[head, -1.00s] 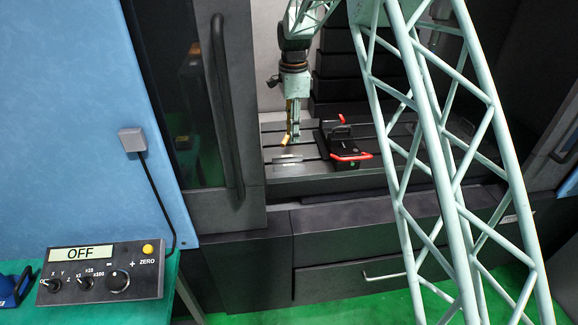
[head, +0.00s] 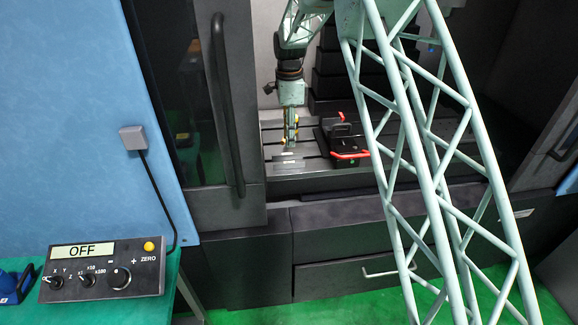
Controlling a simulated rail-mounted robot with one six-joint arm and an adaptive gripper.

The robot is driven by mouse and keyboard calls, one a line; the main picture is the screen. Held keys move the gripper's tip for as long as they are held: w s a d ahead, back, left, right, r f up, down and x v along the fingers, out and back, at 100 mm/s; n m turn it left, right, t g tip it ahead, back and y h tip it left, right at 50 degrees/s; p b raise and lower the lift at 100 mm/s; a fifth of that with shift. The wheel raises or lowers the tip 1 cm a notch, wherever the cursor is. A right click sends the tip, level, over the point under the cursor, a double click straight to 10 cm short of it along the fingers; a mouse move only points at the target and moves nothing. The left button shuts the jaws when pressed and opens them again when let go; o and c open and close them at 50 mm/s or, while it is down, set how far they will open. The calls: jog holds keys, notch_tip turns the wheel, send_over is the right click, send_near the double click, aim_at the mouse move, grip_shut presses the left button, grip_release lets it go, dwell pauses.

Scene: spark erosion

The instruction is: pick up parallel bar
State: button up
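A small, flat grey bar, which looks like the parallel bar (head: 290,162), lies on the dark slotted machine table (head: 340,179), near its front left edge. A second thin pale strip (head: 286,156) shows just behind it; I cannot tell whether it is a separate piece. My gripper (head: 290,148) points straight down just above and behind the bar, apart from it as far as I can see. Yellow pads show at its fingers. The fingers are too small in this view to tell their opening, and I see nothing held.
A black vise-like fixture with red handles (head: 350,156) stands on the table just right of my gripper. The machine door with its handle (head: 228,110) stands at the left. A control box reading OFF (head: 103,270) sits at the lower left.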

send_over(289, 162)
jog(key=shift+s+f, duration=0.1)
jog(key=shift+f, duration=3.4)
jog(key=shift+f, duration=2.6)
jog(key=shift+c, duration=0.5)
grip_shut()
